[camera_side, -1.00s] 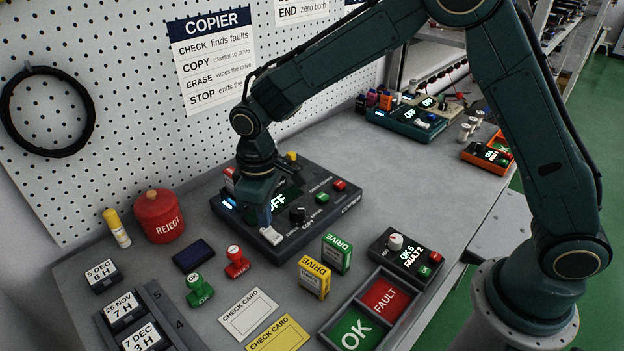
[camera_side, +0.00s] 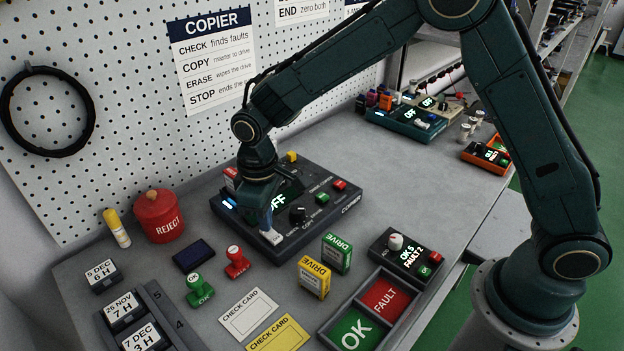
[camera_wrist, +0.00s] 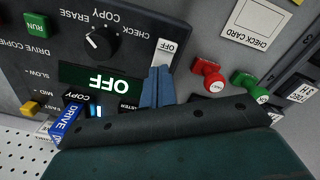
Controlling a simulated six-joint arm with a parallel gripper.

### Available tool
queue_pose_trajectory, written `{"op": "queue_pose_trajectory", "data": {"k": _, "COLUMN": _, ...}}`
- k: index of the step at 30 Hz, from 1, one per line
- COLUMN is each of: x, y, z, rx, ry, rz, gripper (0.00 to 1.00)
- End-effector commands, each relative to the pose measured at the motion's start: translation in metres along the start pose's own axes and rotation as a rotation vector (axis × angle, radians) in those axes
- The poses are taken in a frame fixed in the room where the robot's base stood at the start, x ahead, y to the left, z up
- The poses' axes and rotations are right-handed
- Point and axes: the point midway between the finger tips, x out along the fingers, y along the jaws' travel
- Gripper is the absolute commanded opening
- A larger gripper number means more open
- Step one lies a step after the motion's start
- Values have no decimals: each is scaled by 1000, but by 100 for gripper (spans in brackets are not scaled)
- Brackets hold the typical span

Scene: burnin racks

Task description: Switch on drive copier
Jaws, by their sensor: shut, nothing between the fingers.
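The drive copier (camera_side: 330,212) is a dark box at the middle of the bench, and its display (camera_wrist: 100,82) reads OFF. A white rocker switch (camera_wrist: 168,47) marked OFF is at the copier's front corner; it also shows in the side view (camera_side: 271,237). My gripper (camera_wrist: 158,70) is shut and empty, with its blue fingertips right at the switch. I cannot tell if they touch it. The copier's knob (camera_wrist: 102,43) sits between the CHECK, COPY and ERASE labels. A green RUN button (camera_wrist: 36,24) is beyond it.
A yellow drive (camera_side: 314,279) and a green drive (camera_side: 337,254) stand in front of the copier. The red stamp (camera_side: 236,262) and green stamp (camera_side: 199,291) are nearby. A red REJECT pot (camera_side: 158,216) stands left. A fault counter box (camera_side: 398,254) is at right.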

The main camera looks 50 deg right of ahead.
Motion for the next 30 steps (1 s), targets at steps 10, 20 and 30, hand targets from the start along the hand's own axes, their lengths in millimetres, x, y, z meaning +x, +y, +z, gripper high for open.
{"op": "queue_pose_trajectory", "data": {"k": 10, "x": 4, "y": 0, "z": 0, "rx": 0, "ry": 0, "rz": 0, "gripper": 0}}
{"op": "queue_pose_trajectory", "data": {"k": 20, "x": 2, "y": 0, "z": 0, "rx": 0, "ry": 0, "rz": 0, "gripper": 0}}
{"op": "queue_pose_trajectory", "data": {"k": 30, "x": -17, "y": 0, "z": 0, "rx": 0, "ry": 2, "rz": 0, "gripper": 0}}
